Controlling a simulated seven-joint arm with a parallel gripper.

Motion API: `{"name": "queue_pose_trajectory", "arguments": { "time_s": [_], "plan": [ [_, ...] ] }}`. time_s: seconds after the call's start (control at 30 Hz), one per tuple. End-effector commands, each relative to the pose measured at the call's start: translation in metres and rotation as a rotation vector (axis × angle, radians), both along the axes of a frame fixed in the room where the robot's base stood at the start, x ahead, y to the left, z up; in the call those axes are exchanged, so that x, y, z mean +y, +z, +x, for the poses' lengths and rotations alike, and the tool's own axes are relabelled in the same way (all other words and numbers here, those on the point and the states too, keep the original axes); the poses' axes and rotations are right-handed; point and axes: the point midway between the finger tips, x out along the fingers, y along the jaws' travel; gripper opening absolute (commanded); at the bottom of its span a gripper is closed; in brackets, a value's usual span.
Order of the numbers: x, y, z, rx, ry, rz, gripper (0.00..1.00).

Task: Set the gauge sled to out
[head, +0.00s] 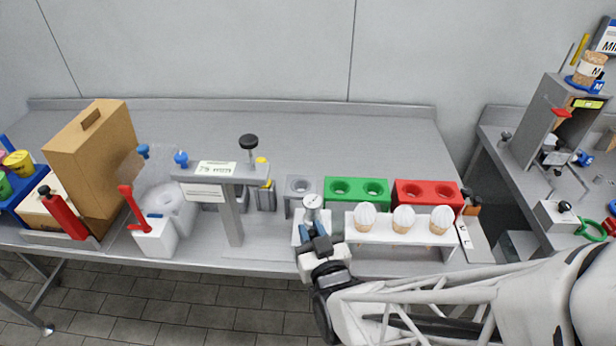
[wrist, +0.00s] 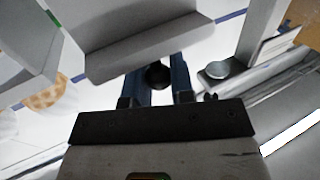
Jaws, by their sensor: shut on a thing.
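The gauge (head: 312,201), with a round pale dial, stands at the front middle of the bench in the head view. A white block below it (head: 298,231), likely the sled, is partly hidden by my gripper. My gripper (head: 318,234) reaches in from the front, just below the dial. In the wrist view, the dark blue fingers of my gripper (wrist: 157,73) are closed around a small dark round knob (wrist: 157,76). I take this knob to be the sled's handle. The sled's position marks cannot be read.
A white rack (head: 390,237) with several cones stands close to the right of my gripper. Green (head: 357,203) and red (head: 427,209) holed blocks are behind it. A grey post stand (head: 232,218) is to the left. Bare bench (head: 268,240) lies between post and gauge.

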Motion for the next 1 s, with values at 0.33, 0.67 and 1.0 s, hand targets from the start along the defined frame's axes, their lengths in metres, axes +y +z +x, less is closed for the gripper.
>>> {"name": "queue_pose_trajectory", "arguments": {
  "time_s": [0.33, 0.67, 1.0],
  "plan": [
    [-0.0089, 0.0013, 0.0005, -0.003, -0.004, 0.001, 0.00],
    [-0.0089, 0.0007, -0.0001, -0.002, -0.004, 0.001, 0.46],
    [-0.0085, 0.0003, -0.0012, -0.001, -0.001, 0.000, 0.46]
  ]
}}
